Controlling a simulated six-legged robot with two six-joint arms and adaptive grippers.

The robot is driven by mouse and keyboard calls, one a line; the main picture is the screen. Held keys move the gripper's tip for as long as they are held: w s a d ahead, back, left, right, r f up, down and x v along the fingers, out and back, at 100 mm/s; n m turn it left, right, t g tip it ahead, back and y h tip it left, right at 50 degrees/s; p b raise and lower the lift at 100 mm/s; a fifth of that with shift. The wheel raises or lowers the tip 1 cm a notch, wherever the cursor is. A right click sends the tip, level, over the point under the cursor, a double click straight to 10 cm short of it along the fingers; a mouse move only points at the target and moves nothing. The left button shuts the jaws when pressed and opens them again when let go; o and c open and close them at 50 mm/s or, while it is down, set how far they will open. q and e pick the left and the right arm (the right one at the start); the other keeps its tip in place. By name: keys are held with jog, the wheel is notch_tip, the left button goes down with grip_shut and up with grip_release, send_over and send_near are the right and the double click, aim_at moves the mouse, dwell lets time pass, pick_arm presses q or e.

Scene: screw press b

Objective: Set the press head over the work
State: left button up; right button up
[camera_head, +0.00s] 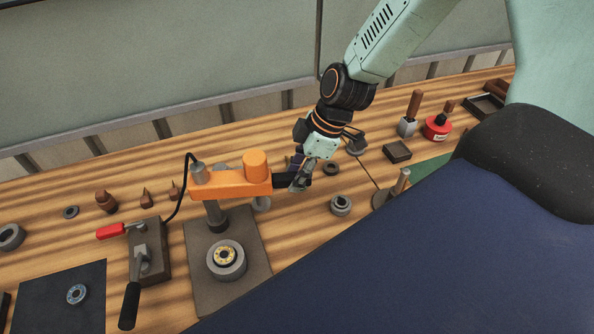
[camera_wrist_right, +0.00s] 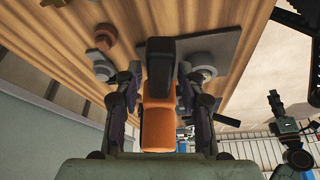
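The orange press head (camera_head: 230,184) sits on a grey column (camera_head: 214,215) that rises from a dark base plate (camera_head: 203,290). It points right, with an orange cylinder (camera_head: 256,165) on top and a black handle (camera_head: 283,181) at its right end. The work, a yellow ring in a grey round holder (camera_head: 226,270), stands on the plate in front of the column, not under the head's cylinder. My right gripper (camera_head: 301,180) is at the handle. In the right wrist view its fingers (camera_wrist_right: 160,78) stand on both sides of the black handle (camera_wrist_right: 161,55), apparently with narrow gaps.
A dark mat with a ring (camera_head: 77,294) lies at the lower left. A grey ring (camera_head: 341,205) and a small post (camera_head: 400,182) stand at the right. A wall runs behind the bench.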

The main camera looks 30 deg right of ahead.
grip_shut()
dwell(0.6)
